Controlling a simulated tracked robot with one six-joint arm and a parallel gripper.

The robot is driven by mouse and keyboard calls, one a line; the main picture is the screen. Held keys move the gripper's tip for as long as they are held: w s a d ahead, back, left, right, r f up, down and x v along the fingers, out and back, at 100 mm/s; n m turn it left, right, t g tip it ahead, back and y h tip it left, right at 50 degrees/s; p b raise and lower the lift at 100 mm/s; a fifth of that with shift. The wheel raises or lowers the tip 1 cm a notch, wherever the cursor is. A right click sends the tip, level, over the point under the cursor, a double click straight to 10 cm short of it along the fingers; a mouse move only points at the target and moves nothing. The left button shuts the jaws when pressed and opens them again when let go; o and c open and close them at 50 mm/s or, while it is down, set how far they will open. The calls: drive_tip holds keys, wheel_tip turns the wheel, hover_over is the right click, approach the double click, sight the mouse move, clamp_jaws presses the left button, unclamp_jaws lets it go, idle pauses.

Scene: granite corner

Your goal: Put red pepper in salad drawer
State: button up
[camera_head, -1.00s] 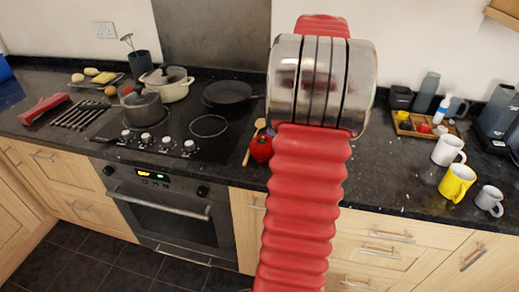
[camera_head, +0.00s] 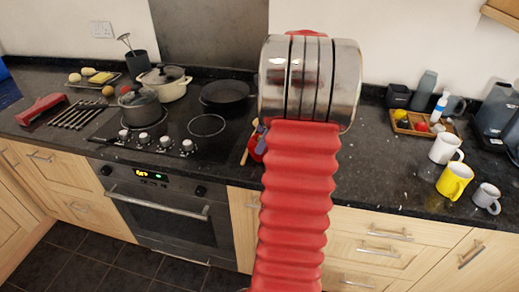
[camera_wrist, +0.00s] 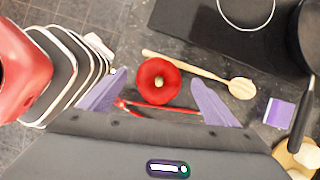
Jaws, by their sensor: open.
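The red pepper (camera_wrist: 158,81) lies on the dark counter in the wrist view, stem facing up, between the two purple fingers of my gripper (camera_wrist: 158,77). The gripper is open, with gaps on both sides of the pepper. In the head view the pepper (camera_head: 257,149) is mostly hidden behind my red arm, and only one purple finger (camera_head: 262,130) shows beside it. I cannot identify a salad drawer in either view; closed wooden drawers (camera_head: 385,235) line the front under the counter.
A wooden spoon (camera_wrist: 240,88) lies just beyond the pepper, and a thin red utensil (camera_wrist: 160,108) lies on its near side. The hob (camera_head: 170,125) with pots is left. A white mug (camera_head: 445,150), a yellow mug (camera_head: 455,181) and a small tray (camera_head: 425,130) are right.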

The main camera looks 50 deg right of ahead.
sight(256, 139)
drive_tip(key=shift+w+a+f, duration=0.1)
drive_tip(key=shift+f, duration=0.15)
drive_tip(key=shift+x, duration=2.65)
drive_tip(key=c, duration=1.2)
drive_tip(key=shift+c, duration=0.2)
drive_tip(key=shift+r, duration=0.1)
wheel_tip(256, 139, up, 10)
drive_tip(key=shift+f, duration=0.1)
